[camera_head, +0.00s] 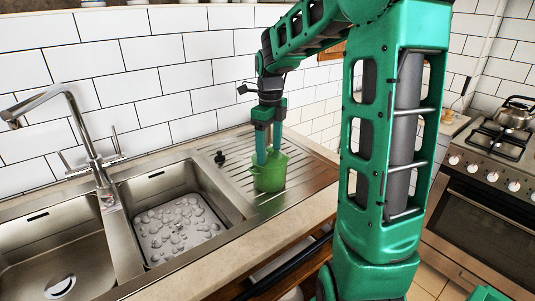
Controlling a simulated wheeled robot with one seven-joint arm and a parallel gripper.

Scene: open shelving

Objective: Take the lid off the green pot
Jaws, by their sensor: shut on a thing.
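The green pot (269,177) stands on the ribbed metal drainboard to the right of the sink. My gripper (266,156) points down from above, with its fingers at the pot's top. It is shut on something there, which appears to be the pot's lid. The lid itself is small and mostly hidden by the fingers, and I cannot tell whether it sits on the pot or is raised from it.
A double sink with a tall faucet (84,135) lies to the left; its right basin (180,222) holds a tray with pale lumps. A small black stopper (219,158) sits on the drainboard's edge. The drainboard (307,175) is clear right of the pot. A stove with a kettle (514,115) stands at the far right.

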